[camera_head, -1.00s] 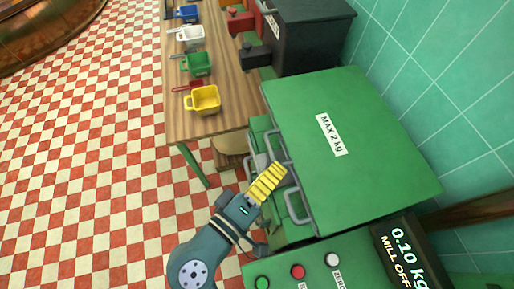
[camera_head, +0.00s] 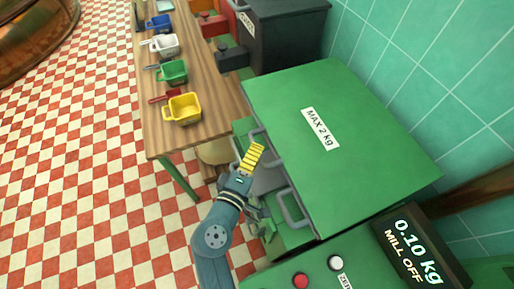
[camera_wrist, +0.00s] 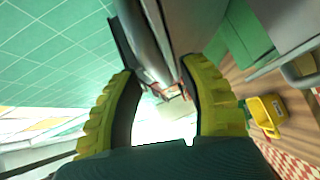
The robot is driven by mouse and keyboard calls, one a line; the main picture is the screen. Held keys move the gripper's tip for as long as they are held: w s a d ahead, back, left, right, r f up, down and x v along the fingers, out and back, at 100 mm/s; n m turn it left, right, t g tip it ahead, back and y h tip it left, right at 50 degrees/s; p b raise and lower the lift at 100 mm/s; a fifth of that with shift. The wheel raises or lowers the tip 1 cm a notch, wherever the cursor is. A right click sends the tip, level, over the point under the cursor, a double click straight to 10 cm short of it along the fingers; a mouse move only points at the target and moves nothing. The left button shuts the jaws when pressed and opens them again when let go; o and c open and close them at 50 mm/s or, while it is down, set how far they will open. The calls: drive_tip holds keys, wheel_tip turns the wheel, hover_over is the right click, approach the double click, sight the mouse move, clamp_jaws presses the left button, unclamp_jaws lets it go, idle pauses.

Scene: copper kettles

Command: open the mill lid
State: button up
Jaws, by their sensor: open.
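The mill lid (camera_head: 375,150) is a broad green slab with a white "MAX 2 kg" label. Two grey handles sit along its left edge, a far one (camera_head: 264,146) and a near one (camera_head: 286,207). My gripper (camera_head: 254,152) has yellow ribbed fingers and is just left of the lid edge, close to the far handle. In the wrist view my gripper (camera_wrist: 165,80) is open, with a grey bar (camera_wrist: 142,38) ahead between the finger directions. I cannot tell whether the fingers touch the handle. Part of the mill body below the lid is hidden by my arm.
A wooden table (camera_head: 205,120) with yellow (camera_head: 183,108), green (camera_head: 173,72), white and blue scoops stands at the left. A dark bin (camera_head: 285,30) is behind the lid. A display (camera_head: 415,250) reads "0.10 kg, MILL OFF". The tiled floor at left is open.

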drive_tip(key=shift+x, duration=1.05)
drive_tip(key=shift+s, duration=0.1)
clamp_jaws()
